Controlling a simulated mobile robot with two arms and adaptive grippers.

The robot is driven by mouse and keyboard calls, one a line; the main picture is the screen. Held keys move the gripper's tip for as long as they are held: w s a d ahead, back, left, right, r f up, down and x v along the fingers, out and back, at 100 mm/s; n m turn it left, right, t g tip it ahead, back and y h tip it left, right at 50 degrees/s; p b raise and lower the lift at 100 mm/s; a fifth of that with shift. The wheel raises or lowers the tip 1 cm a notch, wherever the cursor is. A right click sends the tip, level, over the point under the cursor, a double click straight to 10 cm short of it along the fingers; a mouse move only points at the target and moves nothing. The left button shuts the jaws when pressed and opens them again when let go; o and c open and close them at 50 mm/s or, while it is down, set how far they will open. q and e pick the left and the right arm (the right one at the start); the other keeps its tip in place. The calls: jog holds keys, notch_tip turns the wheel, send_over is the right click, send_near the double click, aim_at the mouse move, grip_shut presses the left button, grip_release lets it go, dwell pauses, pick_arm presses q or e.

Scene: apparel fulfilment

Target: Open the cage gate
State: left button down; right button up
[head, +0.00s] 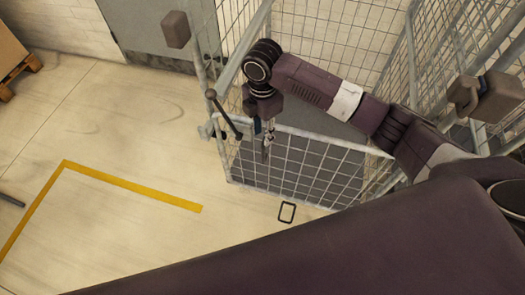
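The wire cage (345,28) stands at the upper right, with grey tube posts and mesh walls. A low mesh gate panel (295,165) closes the lower part of its near side; its top rail runs from the left post toward the right. A dark lever-like rod (224,114) with a round knob slants beside the left post. My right arm reaches across the cage from the right. My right gripper (268,146) points down at the gate's top rail, near its left end. Its fingers are small and overlap the rail, so I cannot tell their opening or contact. My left gripper is out of view.
A yellow floor line (130,184) bends across the open floor at left. A cardboard box (10,50) on a pallet stands at upper left. A grey door (155,30) is behind. A dark bar (11,200) enters at left.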

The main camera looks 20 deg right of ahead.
send_near(263, 162)
jog(key=f, duration=0.5)
jog(key=shift+w+d+f, duration=0.1)
jog(key=shift+w+f, duration=0.15)
jog(key=shift+w, duration=0.1)
jog(key=shift+c, duration=0.5)
grip_shut()
